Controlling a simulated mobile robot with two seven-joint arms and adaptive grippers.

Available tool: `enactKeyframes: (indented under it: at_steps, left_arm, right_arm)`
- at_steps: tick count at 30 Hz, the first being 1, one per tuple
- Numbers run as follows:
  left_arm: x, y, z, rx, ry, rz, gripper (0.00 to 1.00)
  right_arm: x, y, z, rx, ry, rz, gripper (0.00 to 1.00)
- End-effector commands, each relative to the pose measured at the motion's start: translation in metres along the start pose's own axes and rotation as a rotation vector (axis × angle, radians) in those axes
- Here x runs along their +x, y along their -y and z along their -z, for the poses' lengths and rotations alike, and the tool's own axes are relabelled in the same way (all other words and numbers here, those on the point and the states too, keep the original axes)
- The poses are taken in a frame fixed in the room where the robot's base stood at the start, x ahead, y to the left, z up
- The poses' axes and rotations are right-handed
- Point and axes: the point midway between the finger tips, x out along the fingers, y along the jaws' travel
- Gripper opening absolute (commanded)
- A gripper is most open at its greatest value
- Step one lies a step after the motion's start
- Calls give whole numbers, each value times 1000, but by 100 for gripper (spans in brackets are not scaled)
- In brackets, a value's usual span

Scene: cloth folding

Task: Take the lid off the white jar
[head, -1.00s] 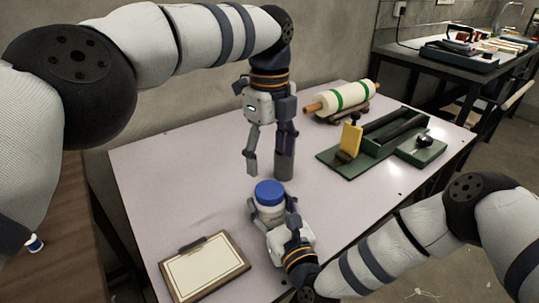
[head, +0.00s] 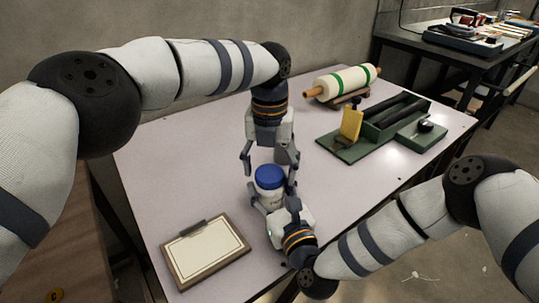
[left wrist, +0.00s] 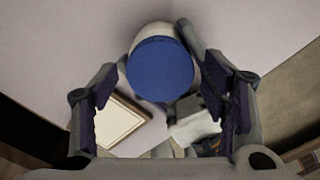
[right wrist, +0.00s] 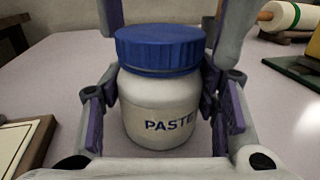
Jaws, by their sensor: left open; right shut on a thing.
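The white jar (head: 268,200) stands upright on the table with its blue lid (head: 268,177) on. In the right wrist view the jar (right wrist: 160,108) has "PASTE" lettering, and its ribbed lid (right wrist: 160,50) sits on top. My right gripper (head: 273,198) is shut on the jar's body, low and from the front. My left gripper (head: 268,172) points down over the jar, open, with its fingers on either side of the lid. In the left wrist view the lid (left wrist: 160,70) lies between and beyond the open fingers, nearer the right one.
A clipboard (head: 205,252) lies front left. A green tray (head: 355,152) with tools lies right. The left table area is clear.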

Motion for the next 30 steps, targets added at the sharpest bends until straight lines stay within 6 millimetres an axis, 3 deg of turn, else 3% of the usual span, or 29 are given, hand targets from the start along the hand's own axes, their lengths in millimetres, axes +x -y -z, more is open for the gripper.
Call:
enactKeyframes:
  at_steps: [6, 12, 13, 19, 23, 30]
  left_arm:
    - [0, 0, 0, 0, 0, 0, 65]
    - [0, 0, 0, -1, 0, 0, 20]
    - [0, 0, 0, -1, 0, 0, 17]
    - [0, 0, 0, -78, 0, -3, 17]
    - [0, -1, 0, -467, 3, -7, 17]
    - [-1, -1, 1, -1481, 4, -4, 17]
  right_arm:
    - [0, 0, 0, 0, -1, 0, 0]
    - [0, 0, 0, 0, -1, 0, 0]
    - [0, 0, 0, 0, -1, 0, 0]
    - [0, 0, 0, 0, -1, 0, 0]
    - [0, 0, 0, 0, 0, 0, 0]
    - [0, 0, 0, 0, 0, 0, 0]
